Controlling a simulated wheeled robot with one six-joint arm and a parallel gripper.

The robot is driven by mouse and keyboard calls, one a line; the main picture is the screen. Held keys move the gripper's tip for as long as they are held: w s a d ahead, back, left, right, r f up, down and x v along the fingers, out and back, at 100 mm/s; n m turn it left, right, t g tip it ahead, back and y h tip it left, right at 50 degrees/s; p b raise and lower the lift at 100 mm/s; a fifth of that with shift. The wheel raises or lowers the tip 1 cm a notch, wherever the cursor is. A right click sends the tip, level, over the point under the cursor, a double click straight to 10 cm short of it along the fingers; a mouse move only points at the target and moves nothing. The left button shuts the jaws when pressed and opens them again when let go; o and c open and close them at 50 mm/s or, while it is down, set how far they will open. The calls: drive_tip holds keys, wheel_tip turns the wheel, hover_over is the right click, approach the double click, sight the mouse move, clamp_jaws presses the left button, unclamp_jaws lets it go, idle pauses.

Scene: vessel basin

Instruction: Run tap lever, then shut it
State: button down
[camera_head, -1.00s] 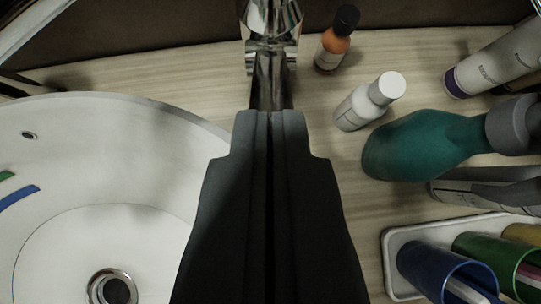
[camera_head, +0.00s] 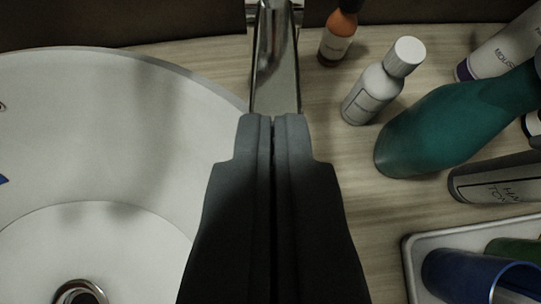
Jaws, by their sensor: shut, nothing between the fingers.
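The chrome tap (camera_head: 275,62) stands at the top middle of the view, behind the basin's rim. Its body runs down the picture to my fingertips; its top is cut off by the frame edge, and I cannot make out the lever apart from the body. My gripper (camera_head: 273,118) is shut and empty, its tips over the lower end of the visible chrome. I cannot tell whether they touch it. The fingers hide what lies below. The white basin (camera_head: 110,130) is on the left, with its drain (camera_head: 80,293) at the bottom. I see no water.
Right of the tap stand an orange bottle (camera_head: 337,42), a white-capped bottle (camera_head: 372,95), a teal bottle (camera_head: 450,125) and a grey tube (camera_head: 495,180). A white tray (camera_head: 410,255) holds a blue cup (camera_head: 470,275) and a green one. The wooden counter is bare just right of my gripper.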

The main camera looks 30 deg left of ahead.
drive_tip(key=v, duration=1.2)
drive_tip(key=s+a+m+t+h, duration=0.2)
drive_tip(key=s+a+t, duration=0.1)
drive_tip(key=s, duration=1.2)
drive_tip(key=s+a+f+m+t+h, duration=0.1)
drive_tip(key=s+t, duration=0.4)
drive_tip(key=s, duration=1)
drive_tip(key=shift+s+a+f+m+h, duration=0.25)
drive_tip(key=shift+a+m+h, duration=0.45)
drive_tip(key=shift+a+m, duration=0.4)
